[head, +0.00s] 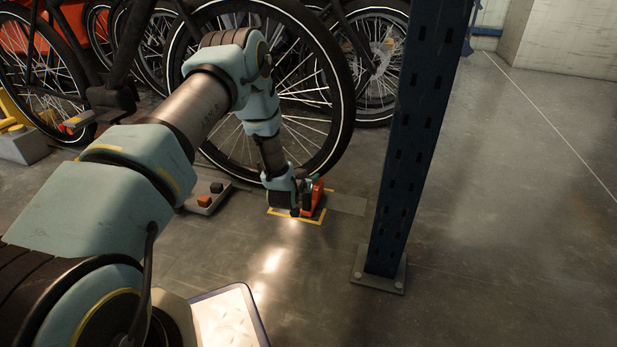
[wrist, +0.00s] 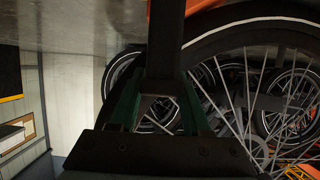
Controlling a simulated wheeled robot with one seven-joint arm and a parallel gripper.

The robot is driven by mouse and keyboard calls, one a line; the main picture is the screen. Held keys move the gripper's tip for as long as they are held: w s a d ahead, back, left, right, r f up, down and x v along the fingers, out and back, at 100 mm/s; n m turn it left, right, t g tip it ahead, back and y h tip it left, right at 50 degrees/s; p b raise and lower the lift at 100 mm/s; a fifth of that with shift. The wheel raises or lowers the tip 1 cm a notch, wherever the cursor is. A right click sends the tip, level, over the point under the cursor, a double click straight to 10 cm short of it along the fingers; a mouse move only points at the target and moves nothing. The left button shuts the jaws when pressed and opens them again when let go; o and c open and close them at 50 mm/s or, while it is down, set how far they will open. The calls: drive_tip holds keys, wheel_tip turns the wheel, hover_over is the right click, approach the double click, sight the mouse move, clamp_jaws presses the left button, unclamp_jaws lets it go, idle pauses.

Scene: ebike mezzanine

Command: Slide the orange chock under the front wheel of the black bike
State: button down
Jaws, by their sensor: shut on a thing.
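The black bike's front wheel (head: 335,110) stands upright on the floor, with a white-striped tyre and thin spokes. It fills the right of the wrist view (wrist: 235,75). The orange chock (head: 317,199) is low at the right side of the tyre's foot, inside a yellow floor outline (head: 311,220). My gripper (head: 296,202) is at the chock's left side and shut on it; its fingers hide part of the chock. In the wrist view, my gripper (wrist: 163,95) closes around a dark upright part, with orange at the top edge. I cannot tell whether chock and tyre touch.
A dark blue rack post (head: 415,130) stands on a bolted foot plate right of the chock. A small grey box with orange buttons (head: 207,197) lies left of the outline. More bikes (head: 380,60) stand behind. The floor right of the post is clear.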

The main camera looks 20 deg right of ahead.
drive_tip(key=shift+w+a+r, duration=0.2)
drive_tip(key=shift+w+a, duration=0.15)
drive_tip(key=shift+w, duration=0.15)
idle(0.5)
